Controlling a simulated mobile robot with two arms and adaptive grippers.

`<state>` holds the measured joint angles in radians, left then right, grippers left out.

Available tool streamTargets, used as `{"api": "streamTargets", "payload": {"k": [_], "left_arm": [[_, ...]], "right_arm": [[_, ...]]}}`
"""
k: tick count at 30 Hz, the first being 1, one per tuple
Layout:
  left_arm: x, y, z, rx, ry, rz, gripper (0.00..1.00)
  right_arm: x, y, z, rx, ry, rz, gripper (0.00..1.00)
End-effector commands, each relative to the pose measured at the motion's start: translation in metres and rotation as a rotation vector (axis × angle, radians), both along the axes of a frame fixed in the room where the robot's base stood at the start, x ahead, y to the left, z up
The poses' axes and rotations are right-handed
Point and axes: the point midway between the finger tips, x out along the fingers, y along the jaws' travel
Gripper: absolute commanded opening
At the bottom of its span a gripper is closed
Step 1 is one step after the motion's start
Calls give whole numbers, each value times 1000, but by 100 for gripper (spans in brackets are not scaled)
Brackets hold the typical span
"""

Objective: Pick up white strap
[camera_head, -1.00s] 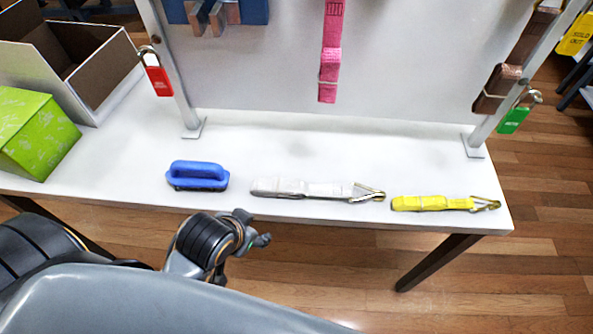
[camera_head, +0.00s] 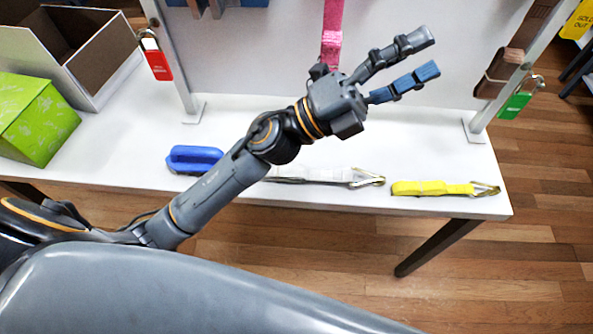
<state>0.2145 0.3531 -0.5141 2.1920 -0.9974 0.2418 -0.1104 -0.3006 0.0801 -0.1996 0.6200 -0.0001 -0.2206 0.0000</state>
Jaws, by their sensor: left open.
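The white strap (camera_head: 318,174) lies flat near the front edge of the white table, with a metal hook at its right end. My left forearm covers its left end. My left gripper (camera_head: 436,53) is open and empty, up and to the right of the white strap, in front of the upright panel. Its fingers point right and it is apart from the strap. My right gripper is not in view.
A yellow strap (camera_head: 432,188) lies right of the white one, and a blue-handled block (camera_head: 194,157) lies left. A pink strap (camera_head: 332,35) hangs on the panel. A green box (camera_head: 36,118) and an open bin (camera_head: 98,80) stand at left. Padlocks hang on both posts.

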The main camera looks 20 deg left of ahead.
Motion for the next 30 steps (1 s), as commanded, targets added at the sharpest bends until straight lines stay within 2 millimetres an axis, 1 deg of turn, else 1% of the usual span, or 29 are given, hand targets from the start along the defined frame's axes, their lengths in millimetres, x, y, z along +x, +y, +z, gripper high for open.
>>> {"api": "streamTargets", "payload": {"k": [1,2,3,4,5,7,8,9,11,12,14,15,17,18,21,24,25,28,30], "left_arm": [[-16,-21,-2,121,-126,-72,59],[-27,-33,-8,197,-200,-118,59],[-39,-47,-19,305,-294,-177,59],[-48,-55,-30,387,-360,-222,59],[-55,-61,-43,474,-424,-266,59],[-66,-68,-78,682,-555,-367,59],[-68,-66,-95,775,-604,-409,59],[-68,-61,-117,904,-665,-463,59],[-62,-45,-150,1103,-737,-543,59],[-55,-30,-170,1239,-773,-595,59],[-41,0,-194,1442,-804,-666,59],[-31,22,-205,1571,-811,-709,59],[-16,56,-216,1750,-803,-765,59],[-7,77,-219,1854,-786,-798,59],[9,121,-219,2056,-731,-857,59],[16,147,-215,2168,-682,-890,59],[17,151,-215,2186,-674,-896,59],[18,158,-222,2212,-659,-909,59],[17,157,-233,2210,-656,-912,59]], "right_arm": [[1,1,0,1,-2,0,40],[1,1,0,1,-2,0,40],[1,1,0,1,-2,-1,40],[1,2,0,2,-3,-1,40],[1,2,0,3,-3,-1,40],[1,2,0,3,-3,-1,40],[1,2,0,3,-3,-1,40],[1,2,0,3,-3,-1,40],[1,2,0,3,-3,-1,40],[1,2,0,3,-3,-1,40],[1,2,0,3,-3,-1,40],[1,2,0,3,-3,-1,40],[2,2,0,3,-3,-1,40],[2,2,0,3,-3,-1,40],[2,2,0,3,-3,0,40],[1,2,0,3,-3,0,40],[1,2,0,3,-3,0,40],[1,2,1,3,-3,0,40],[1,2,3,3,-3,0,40]]}}
